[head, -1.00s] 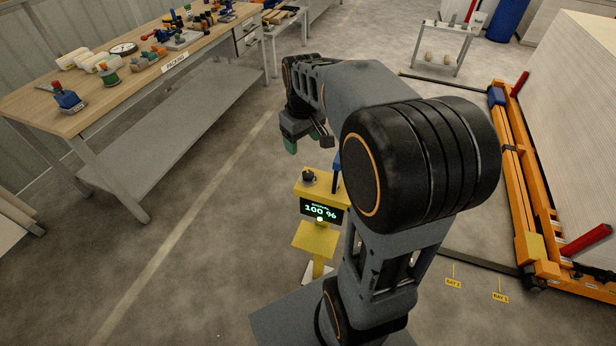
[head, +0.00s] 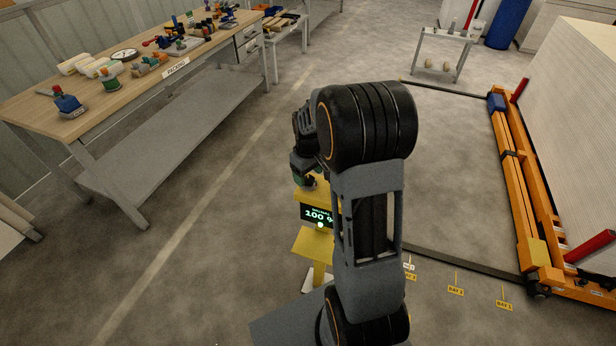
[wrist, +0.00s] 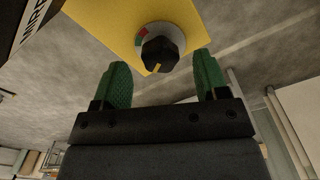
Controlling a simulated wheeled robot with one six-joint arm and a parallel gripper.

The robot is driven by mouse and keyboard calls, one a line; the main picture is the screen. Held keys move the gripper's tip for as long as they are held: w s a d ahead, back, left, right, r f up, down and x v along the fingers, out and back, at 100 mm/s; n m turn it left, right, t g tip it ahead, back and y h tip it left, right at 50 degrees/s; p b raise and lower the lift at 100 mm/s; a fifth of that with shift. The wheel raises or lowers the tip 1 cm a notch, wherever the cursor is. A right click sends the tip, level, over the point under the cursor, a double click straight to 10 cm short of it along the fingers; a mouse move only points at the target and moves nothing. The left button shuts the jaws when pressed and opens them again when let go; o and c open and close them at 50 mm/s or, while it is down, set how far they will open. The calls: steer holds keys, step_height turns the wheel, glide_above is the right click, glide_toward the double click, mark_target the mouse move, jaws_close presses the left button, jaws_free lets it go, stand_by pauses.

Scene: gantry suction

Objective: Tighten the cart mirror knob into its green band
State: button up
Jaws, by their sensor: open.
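The black mirror knob (wrist: 160,54) sits on a pale round dial on the yellow post top in the wrist view. Its yellow pointer line faces down and slightly left there. In the head view my gripper (head: 303,181) is over the top of the yellow post (head: 316,243), hiding the knob.
A packing bench (head: 140,85) with tools and parts stands at the left. An orange gantry frame (head: 520,190) and a white stack (head: 580,110) stand at the right. A small grey stand (head: 443,50) is at the back.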

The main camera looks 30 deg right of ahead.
steer(key=shift+f, duration=0.9)
steer(key=shift+c, duration=0.3)
steer(key=c, duration=0.9)
steer(key=shift+o, duration=0.2)
steer(key=m, duration=0.4)
steer(key=shift+m, duration=0.3)
steer(key=shift+m+b, duration=0.35)
steer(key=shift+m, duration=1.95)
